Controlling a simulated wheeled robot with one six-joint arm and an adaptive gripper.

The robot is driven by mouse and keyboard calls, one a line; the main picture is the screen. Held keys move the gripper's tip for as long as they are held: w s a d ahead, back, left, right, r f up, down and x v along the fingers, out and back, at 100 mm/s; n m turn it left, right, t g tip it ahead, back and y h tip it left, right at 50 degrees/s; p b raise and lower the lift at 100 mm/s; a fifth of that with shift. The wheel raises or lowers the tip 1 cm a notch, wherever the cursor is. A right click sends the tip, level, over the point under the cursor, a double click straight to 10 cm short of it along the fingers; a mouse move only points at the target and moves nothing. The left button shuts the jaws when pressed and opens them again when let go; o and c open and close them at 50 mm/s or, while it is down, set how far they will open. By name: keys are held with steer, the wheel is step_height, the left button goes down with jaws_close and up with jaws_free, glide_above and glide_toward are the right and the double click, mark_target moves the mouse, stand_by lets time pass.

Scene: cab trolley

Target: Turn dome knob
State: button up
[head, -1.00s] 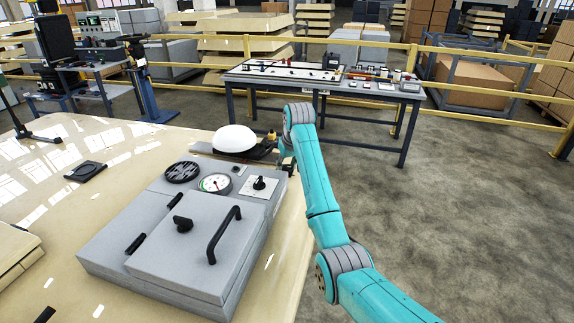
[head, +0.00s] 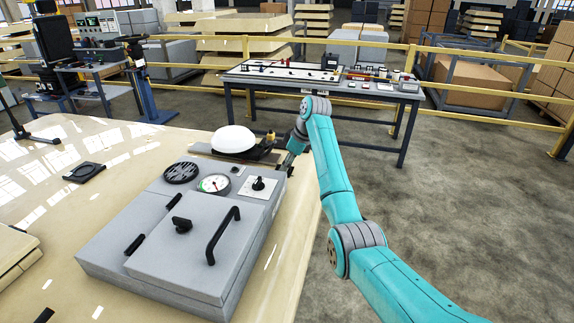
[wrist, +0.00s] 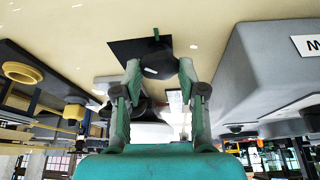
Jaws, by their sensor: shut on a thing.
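The white dome (head: 234,139) sits on a dark base at the back of the table, behind the grey box. My gripper (head: 284,167) is at the right end of that base, small and partly hidden in the head view. In the wrist view my gripper (wrist: 160,72) has its two fingertips closed on a dark round knob (wrist: 159,57). A light mark shows on the knob. A black plate with a small green mark lies beside it. The knob cannot be made out in the head view.
The grey box (head: 185,243) with a black handle, gauge (head: 214,184) and small switch (head: 258,184) stands close to my gripper. A black flat part (head: 84,172) lies at left on the pale table (head: 60,225). A workbench (head: 300,78) stands behind.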

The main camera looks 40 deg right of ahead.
steer(key=n, duration=0.2)
steer(key=n+g+y, duration=0.1)
steer(key=n, duration=0.1)
steer(key=shift+w+d+n+g, duration=0.1)
steer(key=shift+n+g, duration=0.2)
steer(key=n+g+y, duration=0.1)
steer(key=n, duration=0.3)
steer(key=shift+w, duration=0.1)
steer(key=shift+n+g, duration=0.3)
steer(key=shift+n, duration=0.2)
steer(key=o, duration=1.1)
steer(key=shift+o, duration=0.2)
steer(key=v, duration=0.7)
steer(key=shift+r, duration=0.15)
